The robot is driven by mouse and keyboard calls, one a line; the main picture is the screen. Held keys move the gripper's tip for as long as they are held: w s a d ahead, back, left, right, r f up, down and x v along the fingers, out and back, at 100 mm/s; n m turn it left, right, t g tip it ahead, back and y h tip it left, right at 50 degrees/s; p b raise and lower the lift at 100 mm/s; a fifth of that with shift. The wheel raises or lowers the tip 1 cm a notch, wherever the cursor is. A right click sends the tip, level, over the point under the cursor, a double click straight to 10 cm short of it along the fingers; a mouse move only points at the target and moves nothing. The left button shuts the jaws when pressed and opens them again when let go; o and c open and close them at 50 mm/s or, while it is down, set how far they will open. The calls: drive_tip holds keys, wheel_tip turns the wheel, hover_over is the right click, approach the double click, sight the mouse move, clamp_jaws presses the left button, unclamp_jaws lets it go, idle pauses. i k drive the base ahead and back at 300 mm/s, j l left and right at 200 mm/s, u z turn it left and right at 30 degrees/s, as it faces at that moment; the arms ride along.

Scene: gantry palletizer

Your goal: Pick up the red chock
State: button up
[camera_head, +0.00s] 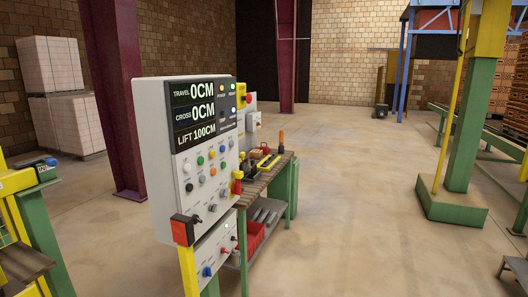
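My gripper is not in view. I cannot pick out the red chock with certainty. A small reddish piece (267,150) lies at the back of the workbench (262,183), beside an orange-tipped upright item (281,142) and yellow pieces (268,161); its shape is too small to tell. A red block-like part (182,230) sits on a dark mount at the lower left edge of the grey control panel (166,150). The panel hides part of the workbench.
Red bins (250,242) stand on the bench's lower shelf. A yellow and green stand (38,225) is at the left. A green and yellow gantry post (462,140) is at the right. Wrapped stacks (62,95) stand at the back left. The middle floor is clear.

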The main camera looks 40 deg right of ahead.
sight(266, 150)
drive_tip(key=i+l+z, duration=0.7)
drive_tip(key=i+z, duration=0.35)
drive_tip(key=i+l+z, duration=0.1)
drive_tip(key=i+z, duration=0.2)
drive_tip(key=i, duration=1.65)
drive_tip(key=i+u, duration=0.2)
drive_tip(key=i, duration=0.25)
drive_tip(key=i+l+u, duration=0.25)
drive_tip(key=i, duration=0.2)
drive_tip(key=i+l+u, duration=0.2)
drive_tip(key=i, duration=0.25)
drive_tip(key=i+l+u, duration=0.25)
drive_tip(key=i, duration=0.2)
drive_tip(key=i+l+u, duration=0.4)
drive_tip(key=i+l, duration=0.05)
drive_tip(key=i, duration=0.05)
